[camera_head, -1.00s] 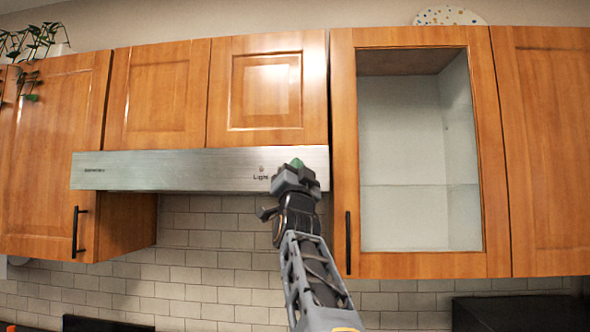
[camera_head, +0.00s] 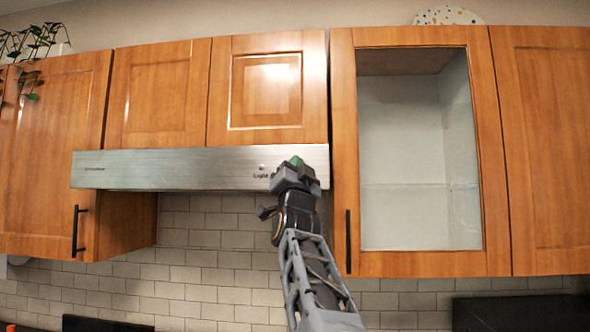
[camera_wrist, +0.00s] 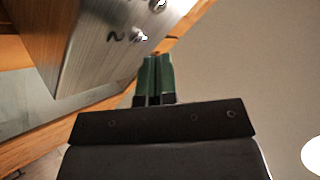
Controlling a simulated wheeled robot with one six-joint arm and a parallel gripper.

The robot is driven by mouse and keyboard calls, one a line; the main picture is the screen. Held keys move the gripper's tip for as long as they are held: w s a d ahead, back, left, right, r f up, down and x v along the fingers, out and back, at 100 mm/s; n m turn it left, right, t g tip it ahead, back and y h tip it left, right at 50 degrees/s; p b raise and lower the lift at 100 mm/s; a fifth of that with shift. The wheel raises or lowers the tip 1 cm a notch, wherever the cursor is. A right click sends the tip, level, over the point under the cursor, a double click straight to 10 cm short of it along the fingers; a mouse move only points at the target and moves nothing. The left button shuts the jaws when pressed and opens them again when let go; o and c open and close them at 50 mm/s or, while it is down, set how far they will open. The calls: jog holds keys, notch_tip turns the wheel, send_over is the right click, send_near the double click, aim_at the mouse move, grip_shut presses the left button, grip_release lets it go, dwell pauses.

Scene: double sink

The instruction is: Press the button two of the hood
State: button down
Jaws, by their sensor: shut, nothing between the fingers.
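The metal range hood (camera_head: 180,169) hangs under the wooden cabinets. In the wrist view the hood's front (camera_wrist: 95,50) is at the upper left, with a "2" mark beside a round silver button (camera_wrist: 140,37). Another silver button (camera_wrist: 157,5) is at the top edge. My gripper (camera_head: 296,161) is in front of the hood's right end and hides the controls there. Its green fingertips (camera_wrist: 155,58) are shut and empty, just below button two in the wrist picture. I cannot tell whether they touch the hood.
A glass-front cabinet (camera_head: 343,200) is right of the hood, with a dark handle. Closed wooden cabinets (camera_head: 160,95) are above and left of the hood. White tiles (camera_head: 205,240) cover the wall below. The space before the hood's left part is clear.

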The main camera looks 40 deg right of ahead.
jog(key=s+a+b, duration=0.1)
jog(key=s+a, duration=0.3)
jog(key=shift+s+b, duration=0.15)
jog(key=shift+b, duration=0.15)
dwell(0.4)
dwell(0.4)
